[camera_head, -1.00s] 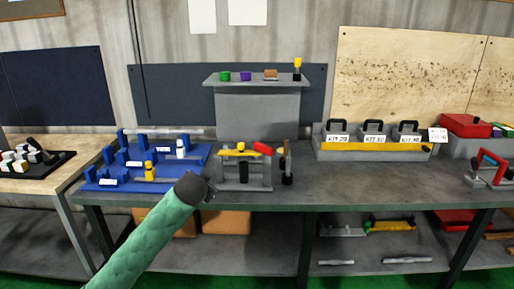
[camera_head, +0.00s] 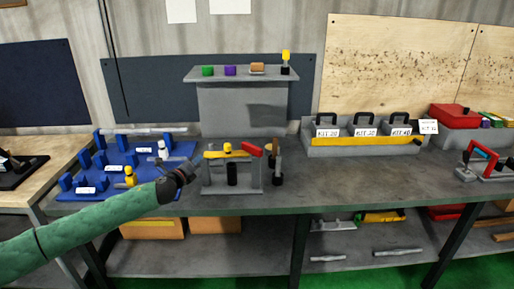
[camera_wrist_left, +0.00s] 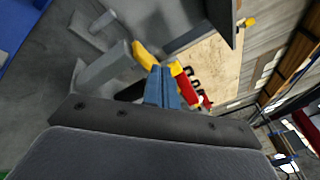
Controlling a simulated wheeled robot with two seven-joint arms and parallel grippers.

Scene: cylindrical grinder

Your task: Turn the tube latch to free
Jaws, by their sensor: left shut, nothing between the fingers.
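A grey stand (camera_head: 216,180) on the bench carries a yellow bar (camera_head: 227,151) with a red end (camera_head: 252,150); this looks like the tube latch. A dark upright cylinder (camera_head: 232,175) stands inside the stand. My left gripper (camera_head: 187,168) is shut and empty, just left of the stand and apart from it. In the left wrist view, the blue-grey fingertips (camera_wrist_left: 162,88) are together, with the yellow part (camera_wrist_left: 145,54) and red part (camera_wrist_left: 185,86) beyond them, partly hidden by the fingers. My right gripper is not in view.
A blue rack (camera_head: 108,176) with white and yellow pieces lies left, partly behind my left arm. A dark-based upright tool (camera_head: 277,170) stands right of the stand. A grey shelf (camera_head: 245,75) rises behind. The bench between there and the kit tray (camera_head: 360,148) is clear.

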